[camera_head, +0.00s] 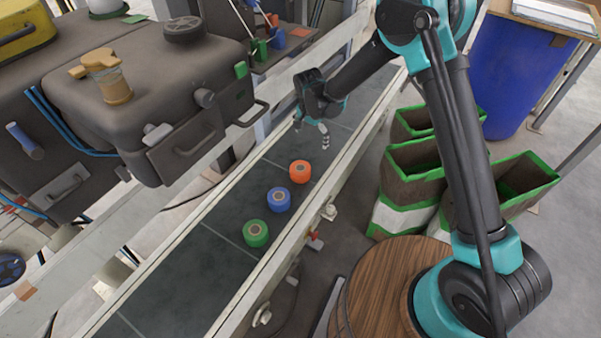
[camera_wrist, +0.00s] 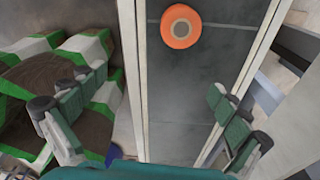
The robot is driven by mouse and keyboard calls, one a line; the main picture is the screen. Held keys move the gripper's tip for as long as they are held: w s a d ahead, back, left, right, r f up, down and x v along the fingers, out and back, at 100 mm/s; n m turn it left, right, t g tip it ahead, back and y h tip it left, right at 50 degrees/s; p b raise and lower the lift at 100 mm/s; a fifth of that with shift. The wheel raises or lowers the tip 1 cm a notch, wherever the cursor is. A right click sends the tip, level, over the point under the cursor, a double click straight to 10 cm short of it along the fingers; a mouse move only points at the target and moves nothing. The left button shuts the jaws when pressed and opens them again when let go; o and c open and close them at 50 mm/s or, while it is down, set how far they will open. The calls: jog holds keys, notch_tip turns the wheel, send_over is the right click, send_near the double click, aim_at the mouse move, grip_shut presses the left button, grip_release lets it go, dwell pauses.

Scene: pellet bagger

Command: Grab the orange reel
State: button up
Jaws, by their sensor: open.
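The orange reel (camera_head: 300,172) lies on the dark conveyor belt (camera_head: 190,280), the farthest of three reels in a row. It also shows in the wrist view (camera_wrist: 181,26), near the top, with its round hub facing up. The blue reel (camera_head: 279,199) and the green reel (camera_head: 256,233) lie nearer on the belt, apart from it. My gripper (camera_head: 311,133) is above the belt, beyond the orange reel and apart from it. In the wrist view my gripper (camera_wrist: 150,108) has its two fingers wide apart with nothing between them.
Pale rails (camera_head: 268,262) edge the belt. A dark machine (camera_head: 150,85) stands on the left, its handle (camera_head: 258,112) close to the belt. Green-trimmed bags (camera_head: 412,165), a blue barrel (camera_head: 520,75) and a wooden barrel (camera_head: 375,290) stand on the right. The near belt is clear.

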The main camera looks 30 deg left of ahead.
send_near(300, 168)
jog(key=f, duration=0.5)
jog(key=shift+w+d+f, duration=0.15)
jog(key=shift+w+d, duration=0.15)
jog(key=shift+w, duration=0.05)
jog(key=shift+w+a+f, duration=0.1)
jog(key=shift+w+f, duration=0.1)
jog(key=shift+f, duration=1.35)
jog(key=shift+w+a+f, duration=0.1)
jog(key=shift+w+f, duration=0.1)
jog(key=shift+f, duration=1.3)
jog(key=shift+c, duration=0.2)
jog(key=c, duration=1.4)
jog(key=shift+o, duration=0.2)
jog(key=shift+r, duration=0.1)
